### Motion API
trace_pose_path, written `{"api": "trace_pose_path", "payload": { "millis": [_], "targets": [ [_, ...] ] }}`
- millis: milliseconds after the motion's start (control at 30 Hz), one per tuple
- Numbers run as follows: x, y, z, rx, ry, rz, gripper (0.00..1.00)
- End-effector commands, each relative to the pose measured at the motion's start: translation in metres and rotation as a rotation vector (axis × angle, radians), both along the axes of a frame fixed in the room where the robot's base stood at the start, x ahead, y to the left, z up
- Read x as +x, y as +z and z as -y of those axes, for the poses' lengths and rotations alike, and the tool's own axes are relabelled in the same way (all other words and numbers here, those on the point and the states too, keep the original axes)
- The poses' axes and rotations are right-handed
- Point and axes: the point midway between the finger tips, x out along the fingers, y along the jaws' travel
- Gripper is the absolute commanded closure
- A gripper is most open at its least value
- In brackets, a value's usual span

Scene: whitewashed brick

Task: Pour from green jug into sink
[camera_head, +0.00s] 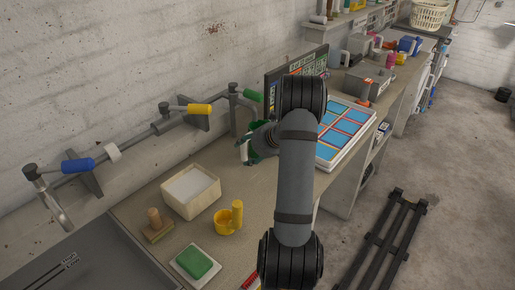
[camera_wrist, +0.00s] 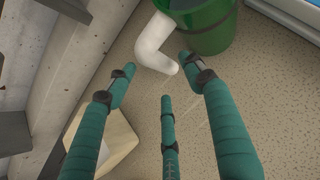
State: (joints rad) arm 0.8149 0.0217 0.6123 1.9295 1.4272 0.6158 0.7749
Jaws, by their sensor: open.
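The green jug (camera_wrist: 208,30) is at the top of the wrist view, cut off by the frame edge. Its white handle (camera_wrist: 153,45) sticks out to the left and bends. My gripper (camera_wrist: 160,78) has teal fingers, spread open, with nothing between them. Two fingertips lie just below the handle, one on either side; I cannot tell whether they touch it. In the head view my arm hides most of the gripper and jug; a patch of green and white shows left of the arm. The grey sink (camera_head: 85,262) is at the lower left, under taps.
A whitish box (camera_head: 190,190), a wooden-handled brush (camera_head: 157,226), a yellow cup (camera_head: 228,220) and a green sponge on a dish (camera_head: 195,262) stand between sink and arm. Blue panels in a white tray (camera_head: 345,130) lie right of the arm. Pipes with coloured levers run along the wall.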

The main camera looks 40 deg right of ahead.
Motion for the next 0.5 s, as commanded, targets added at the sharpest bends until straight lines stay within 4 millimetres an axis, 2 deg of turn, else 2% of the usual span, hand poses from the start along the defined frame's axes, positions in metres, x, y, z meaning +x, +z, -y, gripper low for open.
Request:
{"api": "trace_pose_path", "payload": {
  "millis": [300, 500],
  "targets": [
    [0.031, -0.024, 0.004, 0.002, 0.002, -0.002, 0.47],
    [0.040, -0.033, 0.004, 0.000, 0.001, 0.000, 0.47]
  ]
}}
